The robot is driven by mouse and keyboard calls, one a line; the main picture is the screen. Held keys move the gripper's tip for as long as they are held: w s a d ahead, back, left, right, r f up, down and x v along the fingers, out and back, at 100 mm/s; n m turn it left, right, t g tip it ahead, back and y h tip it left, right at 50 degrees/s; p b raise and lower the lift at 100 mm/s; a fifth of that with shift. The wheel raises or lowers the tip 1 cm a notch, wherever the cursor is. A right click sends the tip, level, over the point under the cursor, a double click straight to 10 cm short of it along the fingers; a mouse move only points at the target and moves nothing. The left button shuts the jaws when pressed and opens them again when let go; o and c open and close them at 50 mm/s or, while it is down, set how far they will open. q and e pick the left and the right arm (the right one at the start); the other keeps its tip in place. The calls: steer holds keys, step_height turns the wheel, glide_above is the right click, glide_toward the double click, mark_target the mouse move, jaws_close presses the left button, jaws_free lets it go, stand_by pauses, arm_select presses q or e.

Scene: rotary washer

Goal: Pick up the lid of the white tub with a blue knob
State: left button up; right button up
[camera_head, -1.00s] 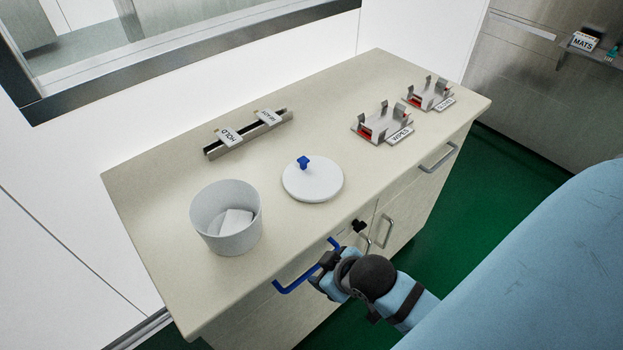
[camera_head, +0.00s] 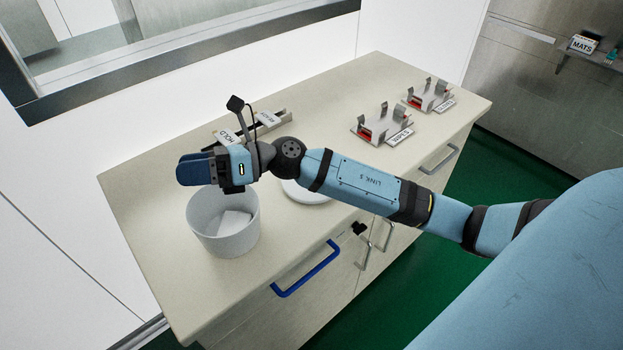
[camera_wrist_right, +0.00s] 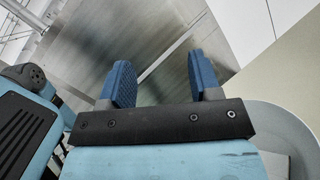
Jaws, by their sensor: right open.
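The round white lid (camera_head: 308,193) lies on the counter, mostly covered by my right forearm; its blue knob is hidden. The white tub (camera_head: 224,232) stands uncovered to its left with a pale block-like item (camera_head: 234,223) inside. My right gripper (camera_head: 190,170) is above the tub's far rim, its blue fingers pointing left, away from the lid. In the right wrist view, the two fingers (camera_wrist_right: 162,80) are apart with nothing between them. Part of the tub (camera_wrist_right: 280,118) shows there at lower right. My left gripper is not in view.
The beige counter (camera_head: 150,215) has a HOLD-labelled rack (camera_head: 268,124) at the back. Two metal holders (camera_head: 380,125) stand at the right. A blue handle (camera_head: 305,270) is on the front below the counter edge. Counter left of the tub is clear.

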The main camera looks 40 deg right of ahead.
steer(key=w+d+f+n+g+h, duration=0.5)
steer(key=d+f+n+g+h, duration=0.15)
steer(key=d+n+h, duration=0.35)
steer(key=w+d+r+n+h, duration=0.1)
steer(key=w+d+r+h, duration=0.15)
steer(key=d+h, duration=1.05)
steer(key=d+f+y, duration=0.1)
steer(key=f, duration=0.1)
steer(key=d+f+y, duration=0.1)
steer(key=f+y, duration=0.1)
steer(key=f, duration=0.1)
steer(key=d+f+y, duration=0.1)
steer(key=d+f, duration=0.1)
steer(key=shift+w+f+p, duration=0.15)
steer(key=shift+f+p, duration=0.2)
steer(key=shift+p, duration=0.05)
steer(key=shift+f, duration=0.55)
steer(key=f, duration=0.2)
steer(key=s+f+p, duration=0.1)
steer(key=f, duration=0.1)
steer(key=shift+a+f, duration=0.15)
steer(key=shift+a, duration=0.05)
steer(key=shift+w+f+p, duration=0.1)
steer(key=shift+f+p, duration=0.2)
steer(key=shift+f, duration=0.1)
steer(key=c, duration=1)
